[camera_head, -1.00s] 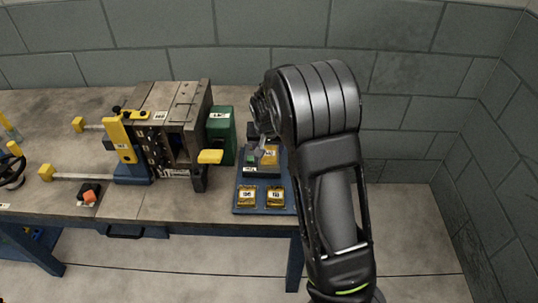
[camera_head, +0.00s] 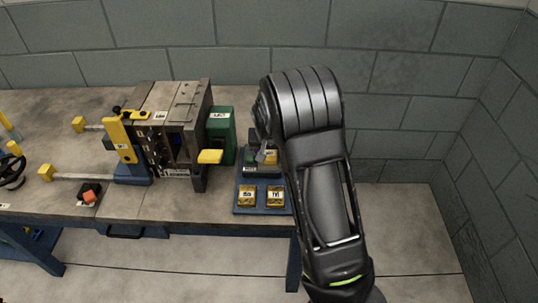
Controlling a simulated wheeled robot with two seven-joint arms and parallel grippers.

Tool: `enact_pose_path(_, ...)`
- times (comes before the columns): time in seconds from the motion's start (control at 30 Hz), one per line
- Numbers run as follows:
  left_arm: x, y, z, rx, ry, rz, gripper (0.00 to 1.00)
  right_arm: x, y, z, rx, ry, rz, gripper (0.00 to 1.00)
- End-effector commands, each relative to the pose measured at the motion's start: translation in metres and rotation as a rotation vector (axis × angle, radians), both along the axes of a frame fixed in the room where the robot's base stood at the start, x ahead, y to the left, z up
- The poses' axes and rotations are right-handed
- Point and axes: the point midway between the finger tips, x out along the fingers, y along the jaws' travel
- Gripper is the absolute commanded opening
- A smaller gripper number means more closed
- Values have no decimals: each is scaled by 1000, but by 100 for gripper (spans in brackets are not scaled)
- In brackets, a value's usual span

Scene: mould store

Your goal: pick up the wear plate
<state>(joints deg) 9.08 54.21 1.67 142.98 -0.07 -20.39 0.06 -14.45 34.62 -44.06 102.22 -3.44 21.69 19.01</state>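Gold, labelled plates that look like wear plates sit on a blue tray (camera_head: 261,210) at the right end of the bench. A front-left plate (camera_head: 246,196) and a front-right plate (camera_head: 275,196) lie flat, side by side and apart. Another gold plate (camera_head: 270,157) shows behind them, partly hidden by my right gripper. My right gripper (camera_head: 259,153) is over the back part of the tray, at that rear plate. Its fingers are small and mostly covered by my arm, so I cannot tell whether they are open or hold the plate. My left gripper is not in view.
A steel mould block (camera_head: 183,125) with yellow clamps stands left of the tray. A green box (camera_head: 221,135) is between them. A yellow handle (camera_head: 210,156) sticks out toward the front. A black and orange item (camera_head: 89,194) lies at the front left. Walls close in behind and right.

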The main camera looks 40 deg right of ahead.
Motion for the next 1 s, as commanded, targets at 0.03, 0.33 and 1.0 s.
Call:
enact_pose_path(0.03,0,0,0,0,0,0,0,0,0,0,0,0,0,46)
enact_pose_path(0.33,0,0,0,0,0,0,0,0,0,0,0,0,0,21)
enact_pose_path(1.0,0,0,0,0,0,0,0,1,0,1,-1,-3,0,0)
